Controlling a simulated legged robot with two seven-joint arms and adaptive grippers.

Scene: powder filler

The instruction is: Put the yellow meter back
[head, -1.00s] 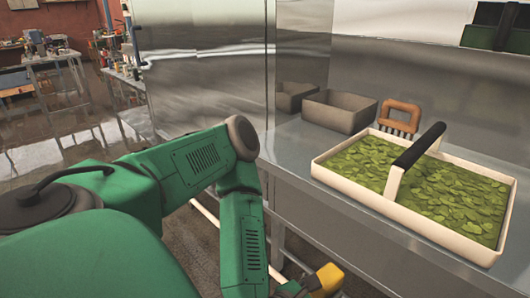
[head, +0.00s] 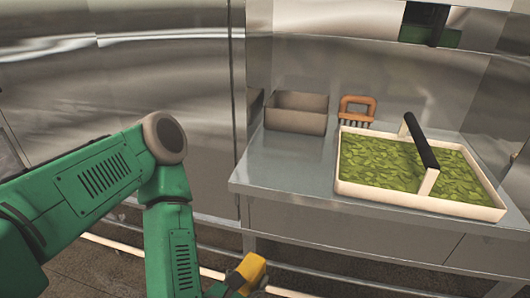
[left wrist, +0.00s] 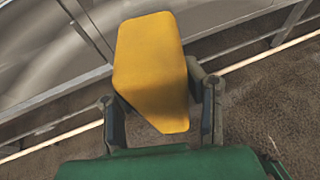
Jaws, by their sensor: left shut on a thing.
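The yellow meter (head: 249,271) is a small blocky yellow thing low in the head view, in front of and below the steel table's front edge. In the left wrist view the yellow meter (left wrist: 152,68) fills the space between the fingers of my left gripper (left wrist: 160,105). My left gripper (head: 240,282) is shut on it and holds it in the air above the floor. My right gripper is not in view.
A steel table (head: 285,170) bears a grey open bin (head: 296,121), a brown-handled comb-like tool (head: 357,108) and a white tray (head: 420,203) of green leaves with a black-handled bar. The table's left front area is clear. Steel walls stand behind.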

